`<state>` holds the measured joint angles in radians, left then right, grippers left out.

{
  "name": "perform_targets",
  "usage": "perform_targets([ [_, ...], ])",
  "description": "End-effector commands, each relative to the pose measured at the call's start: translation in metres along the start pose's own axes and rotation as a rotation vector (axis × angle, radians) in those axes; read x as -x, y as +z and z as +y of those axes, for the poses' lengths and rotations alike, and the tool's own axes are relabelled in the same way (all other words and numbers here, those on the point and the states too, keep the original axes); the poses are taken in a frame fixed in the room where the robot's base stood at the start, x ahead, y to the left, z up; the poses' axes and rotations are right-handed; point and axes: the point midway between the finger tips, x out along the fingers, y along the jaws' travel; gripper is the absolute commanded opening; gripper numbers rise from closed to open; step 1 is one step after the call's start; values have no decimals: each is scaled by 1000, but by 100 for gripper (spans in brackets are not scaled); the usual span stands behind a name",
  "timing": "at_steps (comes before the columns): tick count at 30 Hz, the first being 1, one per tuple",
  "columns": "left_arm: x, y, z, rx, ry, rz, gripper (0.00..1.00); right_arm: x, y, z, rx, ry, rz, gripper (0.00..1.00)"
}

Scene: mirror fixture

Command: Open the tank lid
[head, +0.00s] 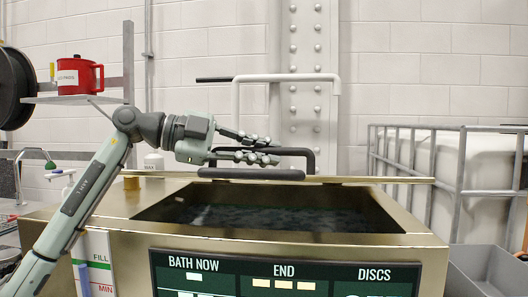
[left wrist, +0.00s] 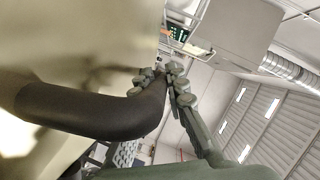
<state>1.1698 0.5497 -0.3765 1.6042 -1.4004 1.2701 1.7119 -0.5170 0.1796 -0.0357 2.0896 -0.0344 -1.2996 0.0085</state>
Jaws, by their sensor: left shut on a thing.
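The brass-coloured tank (head: 110,205) stands in the middle of the head view, with an open top showing dark liquid inside. The lid (head: 370,180) shows as a thin brass edge along the back of the opening, seen nearly edge-on; its exact tilt is hard to tell. A dark looped handle (head: 250,174) sits on it. My left gripper (head: 272,149) is shut on the upper bar of this handle. In the left wrist view the dark handle (left wrist: 100,112) runs between the fingers of the left gripper (left wrist: 162,80). My right gripper is not in view.
A white pipe (head: 285,78) with a dark end rises behind the tank. A red mug (head: 78,77) stands on a shelf at left. A caged white container (head: 440,170) and a grey bin (head: 490,270) stand at right. A display panel (head: 285,275) covers the tank front.

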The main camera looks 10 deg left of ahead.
Motion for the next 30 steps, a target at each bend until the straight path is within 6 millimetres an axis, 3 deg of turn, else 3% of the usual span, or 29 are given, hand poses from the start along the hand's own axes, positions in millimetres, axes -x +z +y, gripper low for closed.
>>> perform_targets([
  [10, 5, -8, -45, 85, 30, -2, 0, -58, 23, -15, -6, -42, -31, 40],
  [16, 5, -8, -74, 169, 63, -2, 0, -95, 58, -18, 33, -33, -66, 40],
  [21, 4, -7, -97, 241, 93, -1, 0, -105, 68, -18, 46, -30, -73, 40],
  [30, 3, -4, -124, 322, 127, 1, 0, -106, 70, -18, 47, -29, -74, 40],
])
